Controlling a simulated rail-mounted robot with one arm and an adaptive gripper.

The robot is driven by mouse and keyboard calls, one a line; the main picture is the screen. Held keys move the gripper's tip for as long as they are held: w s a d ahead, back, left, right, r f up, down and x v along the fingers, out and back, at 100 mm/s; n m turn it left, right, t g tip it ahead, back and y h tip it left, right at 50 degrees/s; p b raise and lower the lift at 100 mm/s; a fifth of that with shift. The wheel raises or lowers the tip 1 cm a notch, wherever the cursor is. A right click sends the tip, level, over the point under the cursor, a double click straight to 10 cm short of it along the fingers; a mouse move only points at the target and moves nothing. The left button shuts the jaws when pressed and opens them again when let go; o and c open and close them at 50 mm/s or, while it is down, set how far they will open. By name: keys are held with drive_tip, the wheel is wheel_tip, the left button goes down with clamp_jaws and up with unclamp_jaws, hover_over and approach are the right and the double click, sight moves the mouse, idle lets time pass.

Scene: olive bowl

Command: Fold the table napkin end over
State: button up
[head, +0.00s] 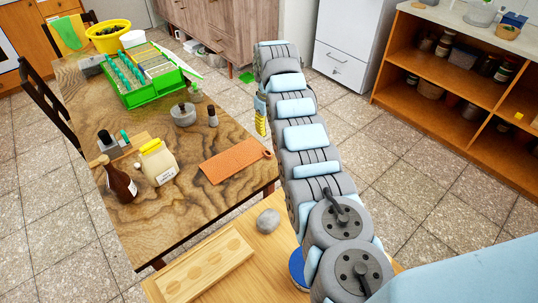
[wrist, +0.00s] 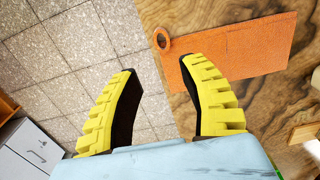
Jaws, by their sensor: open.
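The orange napkin (head: 232,163) lies flat on the wooden table near its right edge. It also shows in the wrist view (wrist: 255,48). A small orange ring (wrist: 162,40) sits at one end of it, close to the table edge. My gripper (wrist: 158,68) is open and empty, with yellow ridged fingers. In the head view a yellow finger of my gripper (head: 261,116) shows beyond the table edge, partly hidden by my arm.
The wooden table (head: 218,125) holds a brown bottle (head: 118,179), a cream container (head: 157,160), a grey pot (head: 183,115), a green rack (head: 145,93) and a yellow bowl (head: 108,38). A grey stone-like object (head: 268,220) and wooden board (head: 205,267) lie on a nearer surface.

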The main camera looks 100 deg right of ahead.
sight(269, 153)
wheel_tip(269, 153, down, 12)
drive_tip(key=b, duration=0.4)
drive_tip(key=shift+f, duration=0.2)
clamp_jaws()
